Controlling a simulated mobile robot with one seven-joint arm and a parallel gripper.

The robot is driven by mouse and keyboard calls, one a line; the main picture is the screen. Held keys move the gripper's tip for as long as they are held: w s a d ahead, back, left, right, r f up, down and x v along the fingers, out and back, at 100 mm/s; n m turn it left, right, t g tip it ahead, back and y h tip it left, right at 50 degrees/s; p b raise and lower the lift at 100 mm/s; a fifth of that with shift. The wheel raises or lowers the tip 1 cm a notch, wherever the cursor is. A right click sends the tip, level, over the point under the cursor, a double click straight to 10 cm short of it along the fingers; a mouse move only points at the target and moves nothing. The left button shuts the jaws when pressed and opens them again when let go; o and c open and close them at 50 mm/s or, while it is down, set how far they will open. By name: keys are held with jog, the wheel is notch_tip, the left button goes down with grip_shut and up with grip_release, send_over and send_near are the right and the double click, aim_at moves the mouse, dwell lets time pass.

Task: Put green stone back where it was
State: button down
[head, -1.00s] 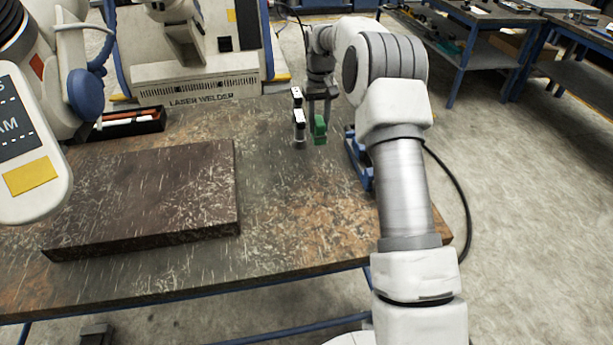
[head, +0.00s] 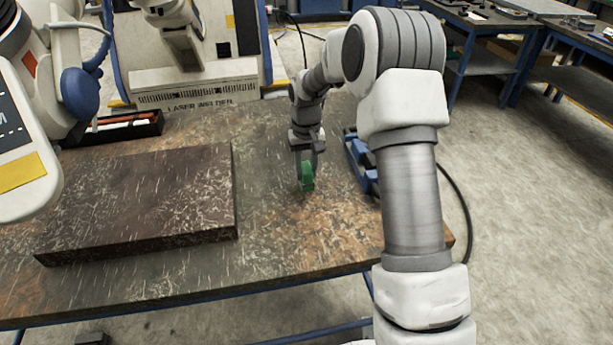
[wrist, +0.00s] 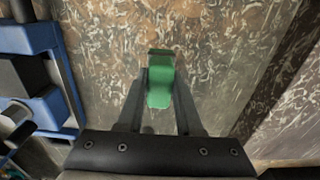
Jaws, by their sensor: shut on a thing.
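The green stone (head: 307,178) is a small green block. My gripper (head: 305,168) is shut on it and points down over the bare table top, right of the dark slab. In the wrist view the green stone (wrist: 160,82) sits between the two fingers of my gripper (wrist: 160,92), with its far end sticking out past the fingertips. Whether the stone touches the table or hangs a little above it, I cannot tell.
The dark slab (head: 140,200) lies on the left of the worn table (head: 280,240). A blue vise-like tool (head: 360,160) stands at the right edge. A black tray (head: 120,127) with pens lies at the back left. Front-right table top is free.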

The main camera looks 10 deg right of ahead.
jog(key=shift+f, duration=1)
jog(key=shift+f, duration=0.1)
jog(key=c, duration=0.6)
grip_release()
jog(key=shift+o, duration=0.2)
